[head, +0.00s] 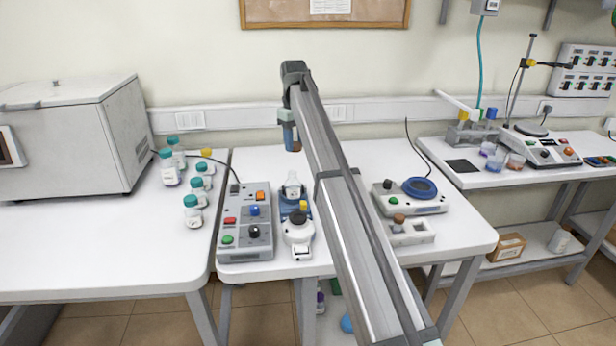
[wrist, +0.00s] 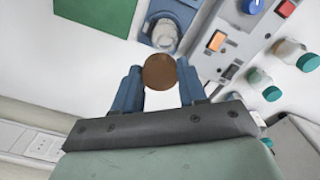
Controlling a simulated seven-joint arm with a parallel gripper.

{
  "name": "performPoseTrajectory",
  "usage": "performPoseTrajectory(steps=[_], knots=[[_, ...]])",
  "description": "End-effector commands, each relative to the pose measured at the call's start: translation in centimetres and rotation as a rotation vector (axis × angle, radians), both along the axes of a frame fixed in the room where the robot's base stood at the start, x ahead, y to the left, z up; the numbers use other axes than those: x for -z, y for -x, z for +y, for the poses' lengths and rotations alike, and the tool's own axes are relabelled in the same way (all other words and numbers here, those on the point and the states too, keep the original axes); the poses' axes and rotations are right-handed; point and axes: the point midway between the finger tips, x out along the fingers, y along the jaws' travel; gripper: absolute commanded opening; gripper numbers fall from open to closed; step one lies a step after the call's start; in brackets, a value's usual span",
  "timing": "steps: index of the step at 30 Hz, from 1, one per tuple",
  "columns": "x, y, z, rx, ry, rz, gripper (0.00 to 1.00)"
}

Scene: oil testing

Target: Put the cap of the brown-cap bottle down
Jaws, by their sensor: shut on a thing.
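My gripper (wrist: 160,76) is shut, with a round brown cap (wrist: 158,70) between its two blue fingers in the wrist view. In the head view my gripper (head: 291,138) hangs near the back edge of the middle table, and the cap is hard to make out there. A clear glass bottle (head: 292,184) stands on a blue device (head: 291,210). The wrist view shows a glass bottle (wrist: 164,35) on blue, just beyond the cap and apart from it. A brown-topped thing (head: 399,218) sits at a white tray (head: 421,234) right of my arm.
A grey control box (head: 246,235) stands left of the device. Several teal-capped bottles (head: 193,212) stand on the left table. A device with a blue ring (head: 420,188) is at right. A green square (wrist: 95,22) lies on the table. My arm hides part of the middle table.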

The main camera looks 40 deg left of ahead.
Motion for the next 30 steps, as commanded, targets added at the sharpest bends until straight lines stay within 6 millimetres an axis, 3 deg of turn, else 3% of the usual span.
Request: performPoseTrajectory(steps=[2,7,12,15,18,25,30], knots=[[-0.1,-1.6,-1.3,0.021,0.004,0.003,0.14],[2.7,-3.4,-6.5,0.071,0.020,0.017,0.14],[5.9,-3.0,-12.0,0.102,0.027,0.026,0.14],[7.5,-1.9,-14.2,0.093,0.024,0.025,0.14],[8.2,-0.7,-15.2,0.060,0.015,0.016,0.14],[8.8,-1.1,-14.8,-0.010,0.000,0.002,0.14],[11.1,-1.1,-14.8,-0.012,0.000,0.003,0.14]])
